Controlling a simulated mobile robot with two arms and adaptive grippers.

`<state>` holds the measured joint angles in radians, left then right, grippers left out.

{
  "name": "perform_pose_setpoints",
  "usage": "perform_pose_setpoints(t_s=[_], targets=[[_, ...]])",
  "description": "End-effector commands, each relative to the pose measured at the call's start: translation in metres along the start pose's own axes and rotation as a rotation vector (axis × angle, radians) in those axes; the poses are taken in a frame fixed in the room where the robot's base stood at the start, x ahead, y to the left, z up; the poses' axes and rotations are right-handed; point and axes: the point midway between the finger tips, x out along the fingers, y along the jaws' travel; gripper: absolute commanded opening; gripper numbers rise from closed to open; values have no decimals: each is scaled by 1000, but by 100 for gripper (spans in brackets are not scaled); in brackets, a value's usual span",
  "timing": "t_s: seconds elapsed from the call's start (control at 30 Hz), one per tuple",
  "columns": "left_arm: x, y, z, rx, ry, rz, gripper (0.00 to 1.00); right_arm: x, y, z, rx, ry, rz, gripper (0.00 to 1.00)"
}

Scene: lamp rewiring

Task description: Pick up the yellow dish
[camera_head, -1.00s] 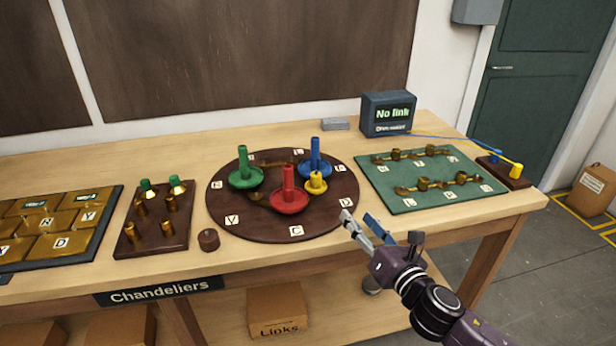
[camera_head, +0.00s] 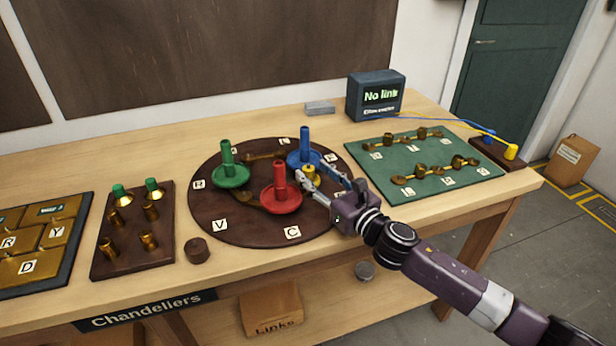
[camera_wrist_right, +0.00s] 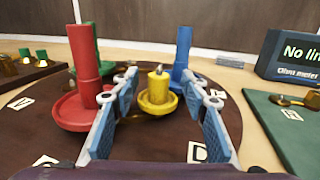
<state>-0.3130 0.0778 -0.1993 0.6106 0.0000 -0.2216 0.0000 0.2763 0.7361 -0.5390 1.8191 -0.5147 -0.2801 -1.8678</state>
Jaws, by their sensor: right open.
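The yellow dish (camera_wrist_right: 158,101) is a small round dish with a short yellow post, standing upright on the round dark brown board (camera_head: 215,232). In the head view the yellow dish (camera_head: 309,175) is partly hidden by my right gripper (camera_head: 319,188). In the right wrist view the fingers of my right gripper (camera_wrist_right: 163,88) are open, one on each side of the dish, with gaps to it. The red dish (camera_wrist_right: 76,110) is close outside the left finger, and the blue dish (camera_wrist_right: 179,72) is behind the right finger. My left gripper does not show.
The green dish (camera_head: 231,173) stands at the board's left. A green mat (camera_head: 421,175) with brass parts and a meter reading "No link" (camera_head: 375,97) are to the right. A dark block with brass pieces (camera_head: 130,248) is left.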

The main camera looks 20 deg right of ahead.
Motion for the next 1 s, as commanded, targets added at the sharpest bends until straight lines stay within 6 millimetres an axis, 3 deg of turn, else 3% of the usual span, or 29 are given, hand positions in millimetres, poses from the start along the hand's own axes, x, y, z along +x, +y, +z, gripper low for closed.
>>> perform_pose_setpoints(t_s=[0.2,0.47,0.87,1.0], targets=[[4,-1,-13,0,18,-2,37,26,2,-1,0,-2,0,41],[3,-3,-26,1,38,-3,37,28,2,-2,0,1,0,41],[4,-3,-16,2,24,-4,37,28,1,-2,0,1,-1,0],[4,-4,-15,2,22,-4,37,28,1,-1,0,0,0,0]])
